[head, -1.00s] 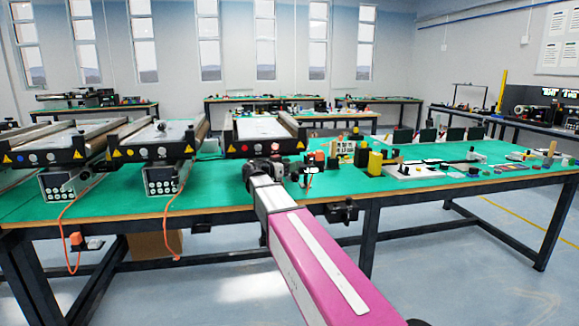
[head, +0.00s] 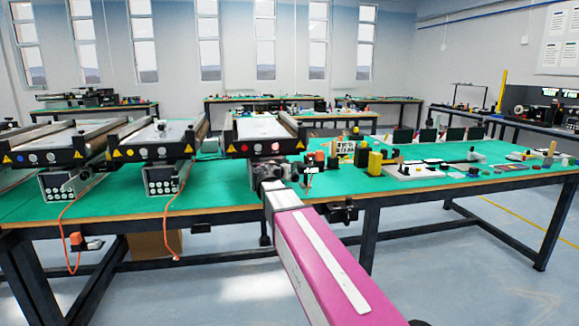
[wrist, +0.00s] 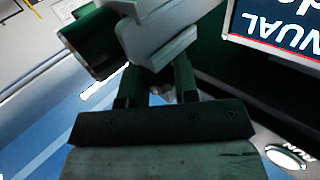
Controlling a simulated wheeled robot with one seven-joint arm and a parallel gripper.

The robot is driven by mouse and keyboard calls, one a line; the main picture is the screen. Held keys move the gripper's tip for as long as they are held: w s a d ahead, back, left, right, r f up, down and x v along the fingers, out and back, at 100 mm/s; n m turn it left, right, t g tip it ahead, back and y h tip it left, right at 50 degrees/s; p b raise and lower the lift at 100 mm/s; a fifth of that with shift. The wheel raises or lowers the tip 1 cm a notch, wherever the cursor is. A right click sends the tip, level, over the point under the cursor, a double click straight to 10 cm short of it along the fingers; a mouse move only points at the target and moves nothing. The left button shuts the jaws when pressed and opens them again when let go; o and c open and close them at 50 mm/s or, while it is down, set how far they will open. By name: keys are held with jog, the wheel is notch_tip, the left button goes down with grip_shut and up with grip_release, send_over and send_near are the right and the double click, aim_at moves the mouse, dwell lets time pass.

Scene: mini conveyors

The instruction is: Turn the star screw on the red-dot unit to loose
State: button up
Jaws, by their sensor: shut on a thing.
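My gripper (head: 266,166) is at the front of the right-hand conveyor unit (head: 262,148), just under its dark front rail. In the wrist view my gripper (wrist: 158,76) is shut on a pale grey, angular part (wrist: 155,32). This may be the star screw, but its star shape cannot be made out. A dark green cylinder (wrist: 90,45) lies just left of the grey part. In the head view my gripper and wrist hide the screw.
Two more conveyor units (head: 150,152) stand to the left on the green table (head: 215,185). A dark blue sign (wrist: 280,28) and a "RUN" label (wrist: 288,157) show at the right in the wrist view.

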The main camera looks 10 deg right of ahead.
jog(key=shift+n+t+y, duration=1.4)
jog(key=shift+n+y, duration=0.1)
jog(key=shift+y, duration=0.7)
jog(key=o, duration=0.9)
jog(key=v, duration=1)
jog(key=shift+s+a+f, duration=0.15)
jog(key=shift+s+a, duration=0.05)
jog(key=shift+s, duration=0.15)
